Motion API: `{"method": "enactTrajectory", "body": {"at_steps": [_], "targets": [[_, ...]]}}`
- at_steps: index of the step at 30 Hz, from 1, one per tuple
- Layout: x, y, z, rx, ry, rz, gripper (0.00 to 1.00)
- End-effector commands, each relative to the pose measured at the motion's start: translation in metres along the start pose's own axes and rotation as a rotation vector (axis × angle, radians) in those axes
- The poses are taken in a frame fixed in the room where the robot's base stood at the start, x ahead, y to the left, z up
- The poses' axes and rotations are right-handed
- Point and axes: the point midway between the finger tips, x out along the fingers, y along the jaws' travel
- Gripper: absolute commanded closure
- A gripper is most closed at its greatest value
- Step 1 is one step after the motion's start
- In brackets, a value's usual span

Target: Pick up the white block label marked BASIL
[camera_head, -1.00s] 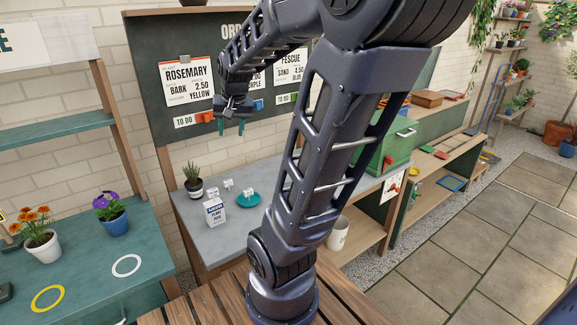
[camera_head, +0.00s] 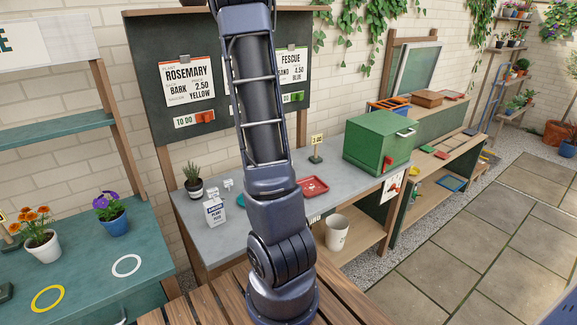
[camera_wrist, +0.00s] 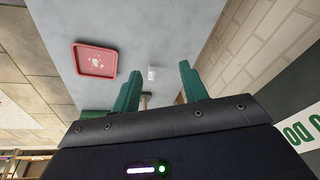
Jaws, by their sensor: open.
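Small white blocks (camera_head: 226,184) stand on the grey bench beside the rosemary pot in the head view. Their lettering is too small to read, so I cannot tell which is marked BASIL. My gripper (camera_wrist: 158,72) shows in the wrist view with its two green fingers apart and nothing held between them. A small white item (camera_wrist: 152,73) lies below, between the fingers in the picture; I cannot read it. In the head view my gripper is out of frame, and my arm hides part of the bench.
A red tray (camera_head: 313,187) lies on the grey bench (camera_head: 262,232) and also shows in the wrist view (camera_wrist: 78,62). A price sign (camera_head: 317,139) and a green box (camera_head: 372,142) stand behind and right. A teal saucer (camera_head: 240,201) is partly hidden. The order board (camera_head: 222,110) rises behind.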

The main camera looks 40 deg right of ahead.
Motion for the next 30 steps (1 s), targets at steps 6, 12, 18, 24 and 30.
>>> {"method": "enactTrajectory", "body": {"at_steps": [6,12,18,24,30], "targets": [[0.059,0.009,-0.043,0.128,0.049,0.077,0.56],[0.109,0.022,-0.080,0.232,0.108,0.141,0.56],[0.142,0.035,-0.105,0.298,0.159,0.183,0.56],[0.155,0.040,-0.114,0.321,0.179,0.196,0.56],[0.172,0.044,-0.117,0.321,0.178,0.198,0.56]]}}
